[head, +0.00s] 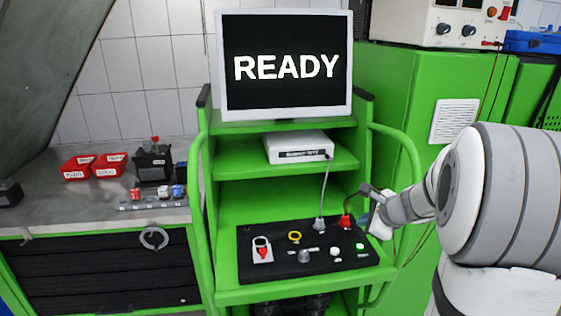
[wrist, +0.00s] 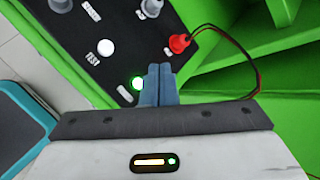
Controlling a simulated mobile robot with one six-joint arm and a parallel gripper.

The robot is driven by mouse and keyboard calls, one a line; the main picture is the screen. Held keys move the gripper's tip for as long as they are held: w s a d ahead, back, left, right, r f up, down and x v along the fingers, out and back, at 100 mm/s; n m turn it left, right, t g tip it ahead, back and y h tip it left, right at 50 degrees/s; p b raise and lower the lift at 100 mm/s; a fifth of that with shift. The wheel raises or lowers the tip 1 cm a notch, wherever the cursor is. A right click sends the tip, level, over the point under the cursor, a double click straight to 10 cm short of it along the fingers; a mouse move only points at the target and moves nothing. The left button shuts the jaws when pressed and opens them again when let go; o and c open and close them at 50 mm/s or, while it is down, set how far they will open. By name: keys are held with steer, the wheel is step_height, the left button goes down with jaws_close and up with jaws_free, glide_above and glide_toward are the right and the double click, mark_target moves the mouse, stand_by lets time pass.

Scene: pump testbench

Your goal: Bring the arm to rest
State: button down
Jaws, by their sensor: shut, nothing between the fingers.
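My arm reaches in from the right side of the head view. My gripper (head: 368,218) is at the right end of the black control panel (head: 275,272). In the wrist view my gripper (wrist: 161,70) shows two blue fingers pressed together with nothing between them. Its tips are close to the lit green button (wrist: 138,83); I cannot tell whether they touch the panel. The lit green button also shows in the head view (head: 360,246).
The green cart (head: 230,160) carries a monitor (head: 285,65) reading READY and a white box (head: 298,147). A red plug (wrist: 180,43) with a cable stands by the fingers. Red bins (head: 109,165) sit on the left bench. A green cabinet (head: 410,90) stands behind my arm.

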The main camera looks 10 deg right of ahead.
steer(key=s+a+r+n+g, duration=0.2)
steer(key=s+a+n+g, duration=0.2)
steer(key=s+a+n, duration=0.95)
steer(key=s+a+n+g+h, duration=0.1)
steer(key=s+n+h, duration=0.1)
steer(key=s+n, duration=0.8)
steer(key=shift+s+a+f+g, duration=0.2)
steer(key=shift+s+a+g, duration=0.15)
steer(key=shift+s, duration=0.3)
steer(key=c, duration=2.1)
jaws_free()
steer(key=shift+c, duration=0.2)
